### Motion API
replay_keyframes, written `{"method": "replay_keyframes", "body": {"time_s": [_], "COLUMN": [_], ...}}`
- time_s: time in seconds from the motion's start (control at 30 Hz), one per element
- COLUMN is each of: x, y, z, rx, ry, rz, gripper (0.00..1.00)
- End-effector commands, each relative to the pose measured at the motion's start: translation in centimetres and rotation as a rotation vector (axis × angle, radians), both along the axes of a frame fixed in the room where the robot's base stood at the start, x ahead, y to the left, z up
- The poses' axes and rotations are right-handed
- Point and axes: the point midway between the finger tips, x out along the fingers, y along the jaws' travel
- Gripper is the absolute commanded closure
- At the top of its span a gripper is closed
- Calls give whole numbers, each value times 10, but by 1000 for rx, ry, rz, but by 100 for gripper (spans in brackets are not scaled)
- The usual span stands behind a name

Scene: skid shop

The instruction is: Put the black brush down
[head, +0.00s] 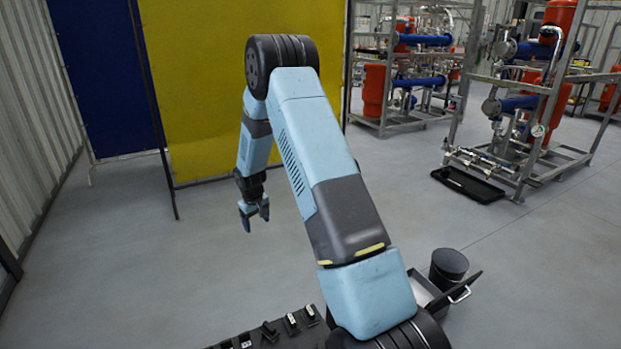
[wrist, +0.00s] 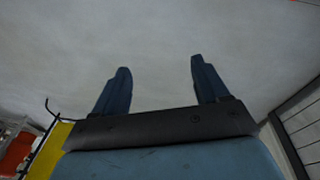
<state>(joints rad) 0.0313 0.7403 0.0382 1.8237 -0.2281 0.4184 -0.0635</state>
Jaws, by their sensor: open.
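My gripper (head: 254,211) hangs at the end of my blue arm, pointing down over bare grey floor in front of the yellow panel. In the wrist view my gripper (wrist: 160,82) shows two blue fingers spread wide apart, with nothing between them. I cannot make out a black brush in either view. Several small dark items (head: 290,322) lie at the bottom edge of the head view, too small and cut off to tell what each is.
A dark tray (head: 468,184) lies on the floor by a metal skid frame (head: 530,150) with red vessels and blue pipes. Yellow (head: 240,60) and blue (head: 97,75) panels stand behind. A black round container (head: 448,265) is at lower right. The middle floor is clear.

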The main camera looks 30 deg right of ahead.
Motion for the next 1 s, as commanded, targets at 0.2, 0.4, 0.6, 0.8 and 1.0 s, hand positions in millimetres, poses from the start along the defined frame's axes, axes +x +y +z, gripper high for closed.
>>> {"method": "replay_keyframes", "body": {"time_s": [0.2, 0.4, 0.6, 0.8, 1.0], "x": [-24, -56, -97, -144, -196], "y": [0, 0, 1, 2, 4], "z": [89, 160, 222, 275, 319], "rx": [-1, 2, 10, 22, 37], "ry": [-45, -80, -114, -150, -184], "rz": [-32, -59, -87, -115, -143], "gripper": [26, 26, 26, 26, 26]}}
